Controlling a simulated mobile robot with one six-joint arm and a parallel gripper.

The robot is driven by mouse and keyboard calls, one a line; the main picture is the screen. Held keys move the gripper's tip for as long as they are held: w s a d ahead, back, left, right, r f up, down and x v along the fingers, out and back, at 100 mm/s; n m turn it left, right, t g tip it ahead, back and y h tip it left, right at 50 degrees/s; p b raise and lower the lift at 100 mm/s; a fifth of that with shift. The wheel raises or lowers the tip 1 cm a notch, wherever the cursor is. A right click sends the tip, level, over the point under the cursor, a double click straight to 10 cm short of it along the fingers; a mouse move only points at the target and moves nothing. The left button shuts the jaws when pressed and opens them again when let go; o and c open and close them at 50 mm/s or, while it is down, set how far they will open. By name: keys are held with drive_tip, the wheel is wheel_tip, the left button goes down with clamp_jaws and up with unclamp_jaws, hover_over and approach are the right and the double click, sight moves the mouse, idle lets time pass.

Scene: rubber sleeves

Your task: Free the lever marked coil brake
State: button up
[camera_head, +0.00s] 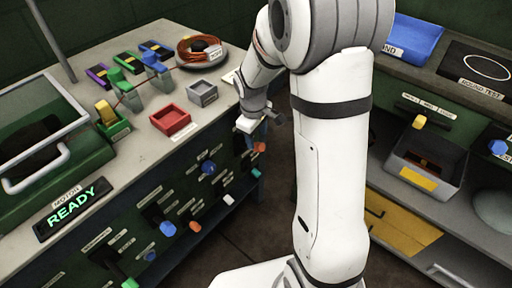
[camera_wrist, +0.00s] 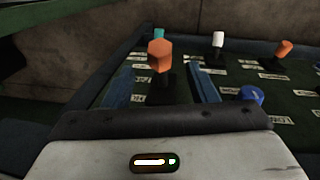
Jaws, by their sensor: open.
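The bench's dark front panel (camera_head: 178,208) carries several levers with coloured knobs and small labels. The labels are too small to read, so I cannot tell which lever is marked coil brake. In the wrist view, my gripper (camera_wrist: 163,84) is open, with one blue finger on each side of an orange six-sided knob (camera_wrist: 160,55) on a dark stem. I cannot tell whether a finger touches it. In the head view, my gripper (camera_head: 262,120) is at the panel's far right end, above an orange knob (camera_head: 259,147). My wrist partly hides the fingers there.
Other knobs nearby are teal (camera_wrist: 158,32), white (camera_wrist: 218,40), orange (camera_wrist: 285,48) and blue (camera_wrist: 250,95). The bench top holds a red tray (camera_head: 170,120), a grey tray (camera_head: 202,93), a wire coil (camera_head: 201,50) and a "READY" display (camera_head: 72,208). A grey bin (camera_head: 425,165) stands right.

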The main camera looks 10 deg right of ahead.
sight(257, 144)
drive_tip(key=f, duration=0.4)
drive_tip(key=f+b, duration=0.1)
drive_tip(key=f, duration=0.1)
drive_tip(key=shift+w+d+f, duration=0.1)
drive_tip(key=shift+w+d, duration=0.1)
drive_tip(key=shift+d, duration=0.15)
clamp_jaws()
drive_tip(key=shift+a, duration=0.15)
